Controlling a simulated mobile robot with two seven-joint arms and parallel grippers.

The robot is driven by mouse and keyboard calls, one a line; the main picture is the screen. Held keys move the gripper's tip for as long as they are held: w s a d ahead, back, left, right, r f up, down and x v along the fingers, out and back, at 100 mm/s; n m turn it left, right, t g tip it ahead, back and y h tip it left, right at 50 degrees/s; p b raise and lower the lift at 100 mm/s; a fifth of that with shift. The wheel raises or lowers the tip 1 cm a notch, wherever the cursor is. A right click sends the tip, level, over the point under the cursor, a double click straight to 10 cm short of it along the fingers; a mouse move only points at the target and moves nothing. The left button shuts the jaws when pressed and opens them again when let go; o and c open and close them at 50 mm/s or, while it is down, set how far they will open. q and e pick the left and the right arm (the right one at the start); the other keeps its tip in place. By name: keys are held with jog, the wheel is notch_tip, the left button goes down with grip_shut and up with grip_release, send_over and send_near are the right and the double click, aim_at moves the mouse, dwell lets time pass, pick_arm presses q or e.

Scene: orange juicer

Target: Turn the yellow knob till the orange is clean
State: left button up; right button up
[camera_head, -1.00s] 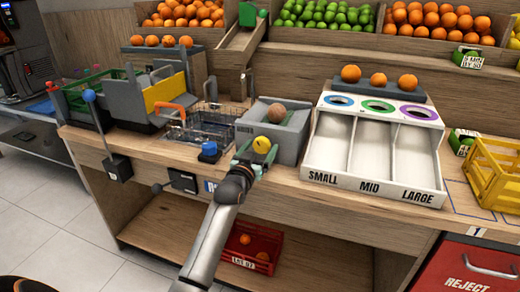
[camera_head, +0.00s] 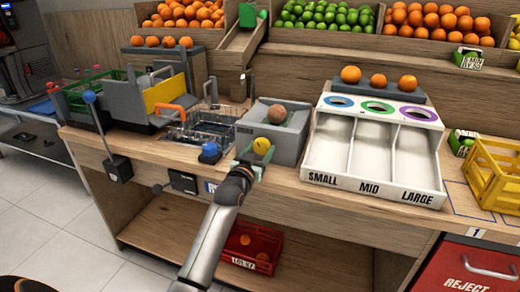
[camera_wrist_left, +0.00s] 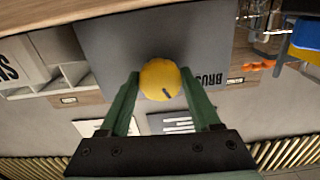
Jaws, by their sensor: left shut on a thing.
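The yellow knob (camera_head: 262,146) is on the front of the grey brush box (camera_head: 291,148). My left gripper (camera_head: 258,152) comes up from below and is shut on the knob. In the left wrist view the green fingers (camera_wrist_left: 160,80) sit on either side of the round yellow knob (camera_wrist_left: 158,75), which has a dark mark at its lower right. A brownish-orange fruit (camera_head: 277,114) lies in the top of the box, with a dull, dirty-looking skin. Its underside is hidden. My right gripper is not in view.
A blue knob (camera_head: 209,150) stands to the left, near a wire basket (camera_head: 205,122). A white sorting tray (camera_head: 375,188) marked SMALL, MID and LARGE is to the right. A red crate (camera_head: 250,249) sits on the shelf below. A blue-topped lever (camera_head: 89,97) stands at far left.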

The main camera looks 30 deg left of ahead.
pick_arm(q)
jog(key=m+p, duration=0.2)
jog(key=shift+r+m, duration=0.15)
jog(key=shift+m, duration=0.25)
jog(key=shift+m+p, duration=0.55)
jog(key=shift+m, duration=0.35)
jog(key=shift+m+p, duration=0.35)
jog(key=shift+m, duration=0.55)
jog(key=shift+m+p, duration=0.3)
jog(key=shift+m, duration=1.3)
jog(key=shift+a+m, duration=0.1)
jog(key=shift+m, duration=0.4)
jog(key=shift+m+p, duration=0.3)
jog(key=shift+m, duration=0.2)
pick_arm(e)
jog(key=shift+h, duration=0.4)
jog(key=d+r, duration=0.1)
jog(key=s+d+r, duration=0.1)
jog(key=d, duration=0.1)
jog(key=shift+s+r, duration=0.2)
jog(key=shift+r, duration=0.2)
